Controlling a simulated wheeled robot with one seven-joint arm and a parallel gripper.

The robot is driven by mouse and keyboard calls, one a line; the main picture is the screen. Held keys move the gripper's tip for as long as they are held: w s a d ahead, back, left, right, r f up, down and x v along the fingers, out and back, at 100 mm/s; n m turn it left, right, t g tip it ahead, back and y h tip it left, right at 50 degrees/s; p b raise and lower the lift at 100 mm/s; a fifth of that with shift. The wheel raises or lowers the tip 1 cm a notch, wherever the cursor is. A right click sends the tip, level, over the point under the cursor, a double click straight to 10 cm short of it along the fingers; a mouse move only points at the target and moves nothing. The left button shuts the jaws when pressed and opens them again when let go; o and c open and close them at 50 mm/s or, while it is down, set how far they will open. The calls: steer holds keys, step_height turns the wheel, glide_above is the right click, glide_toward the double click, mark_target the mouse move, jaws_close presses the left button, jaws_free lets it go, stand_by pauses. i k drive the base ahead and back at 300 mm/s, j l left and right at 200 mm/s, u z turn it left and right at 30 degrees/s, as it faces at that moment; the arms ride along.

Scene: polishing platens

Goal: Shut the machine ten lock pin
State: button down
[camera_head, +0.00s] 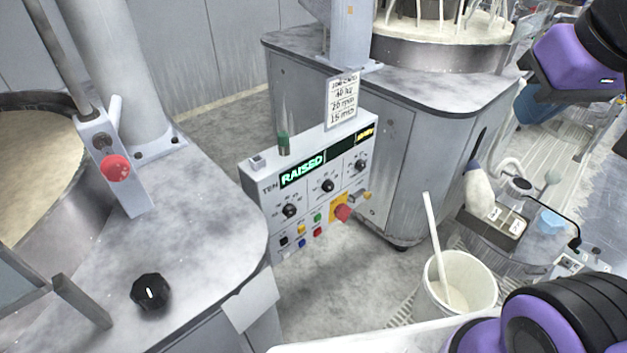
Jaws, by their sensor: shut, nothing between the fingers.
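The control panel marked TEN (262,190) stands between two machines. Its display (303,171) reads RAISED in green, with a smaller yellow readout at the right. The panel carries black knobs, small coloured buttons and a red button on a yellow plate (341,211). On the left machine, a red knob (116,167) sits on a grey upright bracket (124,192) beside a thick column (112,70). I cannot tell for sure whether this knob is the lock pin. Purple and black parts of my arm show at the right, but my gripper is out of view.
The left machine's worktop (205,225) carries a black dial (151,292) near its front. A second machine (400,140) stands behind the panel. A white bucket (466,273) with a stick in it stands at the lower right. Bare floor (345,285) lies below the panel.

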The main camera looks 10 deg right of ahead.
mark_target(115, 167)
steer(key=u, duration=1.4)
